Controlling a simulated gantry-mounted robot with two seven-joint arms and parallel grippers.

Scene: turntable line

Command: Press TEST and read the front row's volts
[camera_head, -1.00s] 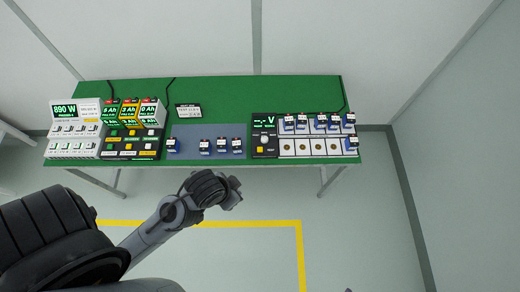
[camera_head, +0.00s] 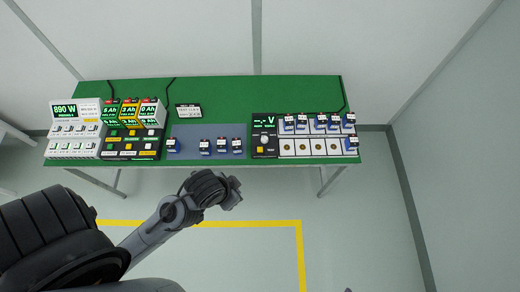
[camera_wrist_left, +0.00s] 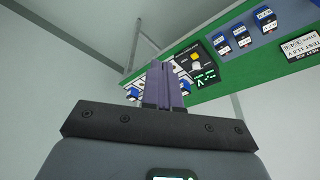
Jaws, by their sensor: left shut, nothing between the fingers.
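The black tester panel (camera_head: 257,136) stands right of centre on the green table, with a small green display (camera_head: 264,121) showing a V and no digits I can read. A round knob (camera_head: 264,139) is at its middle and the yellow TEST button (camera_head: 260,150) at its front edge. White bays (camera_head: 319,147) lie to its right, with several blue cells (camera_head: 319,123) along the back and one cell (camera_head: 352,143) at the front right. My left gripper (camera_head: 236,193) is shut and empty, in front of the table. The left wrist view shows its closed fingers (camera_wrist_left: 163,85) partly hiding the bays.
A grey mat (camera_head: 205,133) with several blue cells lies left of the tester. A white 890 W unit (camera_head: 75,131) and coloured Ah blocks (camera_head: 130,112) stand at the left. A small sign (camera_head: 188,111) is at the back. Floor in front is clear.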

